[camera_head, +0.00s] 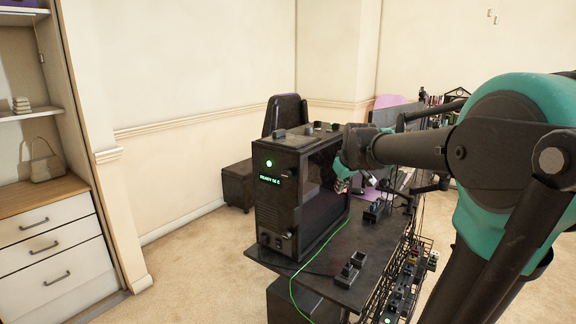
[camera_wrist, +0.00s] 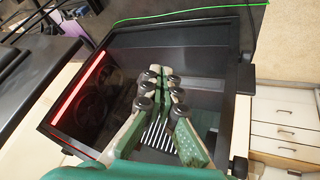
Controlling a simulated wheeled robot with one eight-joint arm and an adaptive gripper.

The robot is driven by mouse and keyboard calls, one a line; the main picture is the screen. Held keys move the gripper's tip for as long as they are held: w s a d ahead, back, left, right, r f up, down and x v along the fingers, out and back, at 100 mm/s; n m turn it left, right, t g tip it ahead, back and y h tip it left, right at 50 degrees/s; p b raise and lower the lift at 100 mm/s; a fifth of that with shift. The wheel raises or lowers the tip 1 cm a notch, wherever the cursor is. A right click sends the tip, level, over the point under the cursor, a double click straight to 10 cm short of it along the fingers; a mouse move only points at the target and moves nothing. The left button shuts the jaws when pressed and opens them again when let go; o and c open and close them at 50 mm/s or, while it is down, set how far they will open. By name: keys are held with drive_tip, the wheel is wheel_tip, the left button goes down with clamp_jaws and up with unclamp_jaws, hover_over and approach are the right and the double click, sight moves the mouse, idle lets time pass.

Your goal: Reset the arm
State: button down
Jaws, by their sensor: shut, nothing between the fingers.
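My arm (camera_head: 420,148) reaches in from the right of the head view, with teal and dark grey links. It extends over the desk toward a black computer-like case (camera_head: 278,205). My gripper (camera_wrist: 160,77) shows in the middle of the wrist view, its green and pale fingers with dark round joints drawn together and empty. Behind the fingers is the case, which also shows in the wrist view (camera_wrist: 185,35), with a red light strip (camera_wrist: 82,98) along one edge. In the head view the gripper is small beside the case's right side; I cannot tell whether it touches.
The case stands on a dark desk (camera_head: 330,268), with a green cable (camera_head: 292,292) hanging at the front. A wire rack (camera_head: 405,285) with small items is on the desk's right side. A dark chair (camera_head: 284,117) stands behind. White drawers (camera_head: 45,250) are at left, with open carpet between.

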drive_tip(key=s+d+f+m+g, duration=0.2)
drive_tip(key=s+f+m, duration=0.3)
drive_tip(key=s+f, duration=1.8)
drive_tip(key=s, duration=0.3)
drive_tip(key=shift+s+f+g, duration=0.15)
drive_tip(key=shift+s+g, duration=0.15)
drive_tip(key=c, duration=2.2)
unclamp_jaws()
drive_tip(key=shift+a, duration=0.1)
